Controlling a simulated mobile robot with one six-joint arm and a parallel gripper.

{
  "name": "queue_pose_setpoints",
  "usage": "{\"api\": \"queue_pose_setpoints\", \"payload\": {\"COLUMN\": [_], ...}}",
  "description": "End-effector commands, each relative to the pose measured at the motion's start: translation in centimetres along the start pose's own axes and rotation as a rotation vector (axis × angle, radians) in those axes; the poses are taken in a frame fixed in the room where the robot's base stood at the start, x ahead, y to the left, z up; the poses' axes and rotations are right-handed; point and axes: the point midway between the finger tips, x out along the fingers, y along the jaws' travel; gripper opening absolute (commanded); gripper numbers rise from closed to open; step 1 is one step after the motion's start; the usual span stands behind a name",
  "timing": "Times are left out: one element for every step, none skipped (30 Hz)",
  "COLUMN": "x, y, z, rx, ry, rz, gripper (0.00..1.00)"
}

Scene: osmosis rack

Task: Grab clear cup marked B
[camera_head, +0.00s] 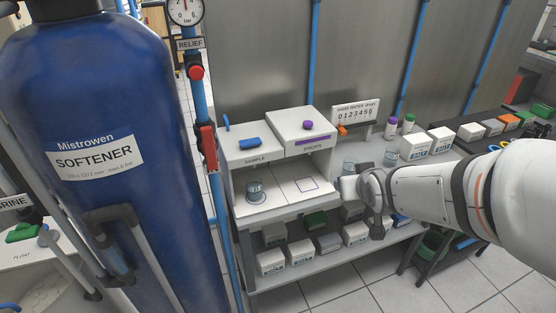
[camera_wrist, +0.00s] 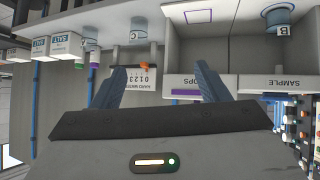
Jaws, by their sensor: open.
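The cup marked B (camera_wrist: 278,18) is at the upper right of the upside-down wrist view, with a white B label on its front. In the head view the cup (camera_head: 255,191) stands upright on the left floor of the white two-bay station (camera_head: 284,211), below the SAMPLE label. My gripper (camera_head: 368,190) is to the right of the station, apart from the cup. In the wrist view my gripper (camera_wrist: 161,82) has its two fingers spread, with nothing held between them. The fingertips are partly hidden by the arm in the head view.
Another cup, marked C (camera_wrist: 138,34), stands on the bench beside the station. The DROPS bay has an empty purple square (camera_head: 307,184). White boxes (camera_head: 415,146) and small bottles (camera_head: 408,124) stand behind. The blue softener tank (camera_head: 95,200) stands left.

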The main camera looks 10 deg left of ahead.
Motion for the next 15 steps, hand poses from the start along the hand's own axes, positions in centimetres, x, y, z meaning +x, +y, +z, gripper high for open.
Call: {"api": "queue_pose_setpoints", "payload": {"x": [3.7,5.0,6.7,7.9,9.0,10.3,11.1,11.8,12.6,13.1,13.4,13.8,14.0,14.1,14.2], "y": [-2.4,-3.5,-5.0,-6.3,-7.6,-9.4,-10.8,-12.0,-13.7,-14.8,-15.9,-17.1,-18.0,-18.7,-19.5], "z": [1.1,1.0,0.9,0.8,0.9,1.1,1.2,1.4,1.7,1.9,2.2,2.5,2.8,3.0,3.2], "rx": [-0.034,-0.05,-0.069,-0.083,-0.095,-0.107,-0.115,-0.12,-0.125,-0.126,-0.127,-0.125,-0.123,-0.121,-0.117], "ry": [0.063,0.11,0.172,0.218,0.262,0.32,0.362,0.403,0.453,0.487,0.52,0.557,0.582,0.605,0.631], "rz": [-0.058,-0.085,-0.121,-0.152,-0.185,-0.23,-0.265,-0.3,-0.346,-0.378,-0.411,-0.45,-0.476,-0.501,-0.528], "gripper": [0.68,0.68,0.68,0.68,0.68,0.68,0.68,0.68,0.68,0.68,0.68,0.68,0.68,0.68,0.68]}}
